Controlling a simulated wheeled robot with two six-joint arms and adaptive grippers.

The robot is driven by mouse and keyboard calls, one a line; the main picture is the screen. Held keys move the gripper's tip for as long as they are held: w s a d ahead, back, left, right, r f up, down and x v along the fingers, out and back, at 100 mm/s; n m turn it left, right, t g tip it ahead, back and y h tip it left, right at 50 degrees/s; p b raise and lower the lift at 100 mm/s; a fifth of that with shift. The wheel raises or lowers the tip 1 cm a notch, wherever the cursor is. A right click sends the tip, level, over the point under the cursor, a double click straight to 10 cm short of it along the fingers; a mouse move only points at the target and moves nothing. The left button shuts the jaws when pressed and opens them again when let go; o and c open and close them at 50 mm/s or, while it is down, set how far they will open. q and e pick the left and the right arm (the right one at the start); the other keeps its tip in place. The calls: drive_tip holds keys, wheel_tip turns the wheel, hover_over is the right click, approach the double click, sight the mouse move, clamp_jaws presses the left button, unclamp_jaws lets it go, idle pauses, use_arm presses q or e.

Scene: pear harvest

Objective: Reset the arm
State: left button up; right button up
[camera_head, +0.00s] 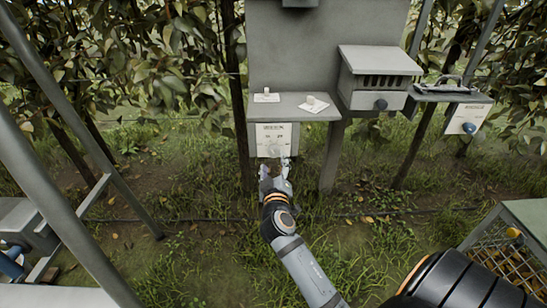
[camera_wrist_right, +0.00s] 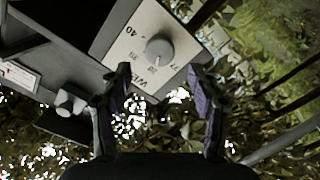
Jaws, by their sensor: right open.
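My right gripper (camera_head: 276,174) is in front of and just below a pale dial panel (camera_head: 273,131) under a grey shelf. In the right wrist view the right gripper (camera_wrist_right: 160,70) is open, with nothing between its two dark fingers. A round grey knob (camera_wrist_right: 160,49) on the white, number-marked panel (camera_wrist_right: 133,38) shows just beyond the fingertips. A gap shows between fingers and knob in the picture; whether they touch at depth I cannot tell. My right arm reaches up from the bottom of the head view. My left gripper is not in view.
The grey shelf (camera_head: 290,105) holds small pale items on cards. A grey box (camera_head: 380,65) with a dark knob is to the right, and another white panel (camera_head: 468,118) farther right. A wire crate (camera_head: 505,262) stands at lower right. Grey poles cross the left. Grass is open below.

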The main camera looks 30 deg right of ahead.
drive_tip(key=shift+v, duration=0.95)
